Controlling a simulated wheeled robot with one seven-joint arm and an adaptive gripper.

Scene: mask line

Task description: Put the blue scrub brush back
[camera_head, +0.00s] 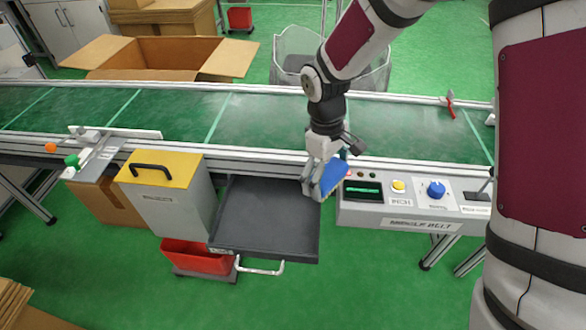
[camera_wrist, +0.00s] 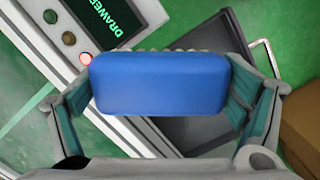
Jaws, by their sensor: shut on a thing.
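The blue scrub brush (camera_head: 334,177) is in my gripper (camera_head: 318,186), up at the right edge of an open drawer. In the wrist view the brush (camera_wrist: 160,84) shows its smooth blue back, with a strip of pale bristles along its far edge. My gripper's fingers (camera_wrist: 160,98) close on its two ends. The dark drawer (camera_head: 265,215) is pulled out below the conveyor and looks empty. Part of the drawer also shows below the brush in the wrist view (camera_wrist: 195,132). The exact height of the brush above the drawer is hard to tell.
A control panel (camera_head: 410,205) with a lit display and knobs is right of the drawer. A grey box with a yellow lid (camera_head: 165,167) stands left of it. The conveyor (camera_head: 250,118) runs behind. A red bin (camera_head: 195,258) is below, and an open carton (camera_head: 165,58) is at the back.

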